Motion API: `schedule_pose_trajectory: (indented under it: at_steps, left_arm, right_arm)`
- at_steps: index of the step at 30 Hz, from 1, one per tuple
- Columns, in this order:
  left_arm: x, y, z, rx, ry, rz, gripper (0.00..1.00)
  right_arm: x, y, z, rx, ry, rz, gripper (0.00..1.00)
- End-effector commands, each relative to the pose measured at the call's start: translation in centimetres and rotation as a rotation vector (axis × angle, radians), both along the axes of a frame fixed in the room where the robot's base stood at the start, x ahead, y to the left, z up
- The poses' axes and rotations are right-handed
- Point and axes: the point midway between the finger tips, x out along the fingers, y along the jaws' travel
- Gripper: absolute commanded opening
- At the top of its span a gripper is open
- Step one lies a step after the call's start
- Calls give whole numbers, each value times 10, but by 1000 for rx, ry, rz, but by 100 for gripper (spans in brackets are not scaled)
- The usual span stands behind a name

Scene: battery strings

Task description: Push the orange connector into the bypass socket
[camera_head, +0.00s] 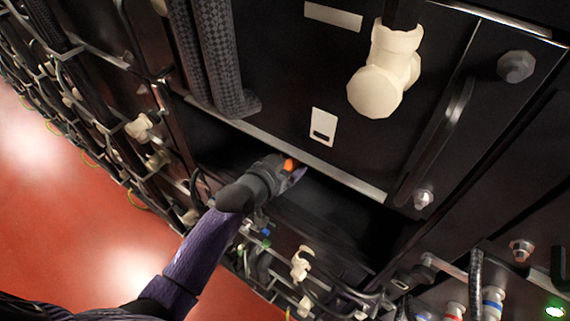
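My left gripper (289,172) reaches in from the lower left, at the mouth of a dark gap below a black battery module. A small orange piece, the orange connector (289,164), shows between its fingertips. The fingers appear shut on it and cover most of it. I cannot make out the bypass socket; the inside of the gap is in deep shadow. My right gripper is not in view.
A light metal edge (345,178) runs above the gap. A cream elbow fitting (376,91) juts from the module, and braided cables (215,60) hang left. Cream connectors (301,263) and cables crowd below. Red floor (80,220) is clear at left.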

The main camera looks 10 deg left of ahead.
Motion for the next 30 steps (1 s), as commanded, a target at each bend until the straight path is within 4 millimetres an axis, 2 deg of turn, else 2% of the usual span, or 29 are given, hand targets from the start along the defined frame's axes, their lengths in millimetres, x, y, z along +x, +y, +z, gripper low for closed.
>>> schedule_pose_trajectory:
  at_steps: [11,22,26,30]
  left_arm:
    - [-5,1,2,0,2,-1,94]
    - [-71,24,32,1,3,-2,94]
    - [-84,28,37,1,2,-2,94]
    - [-86,29,38,0,0,-2,94]
  right_arm:
    - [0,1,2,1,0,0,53]
    - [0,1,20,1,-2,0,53]
    - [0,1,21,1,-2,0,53]
    - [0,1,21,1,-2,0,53]
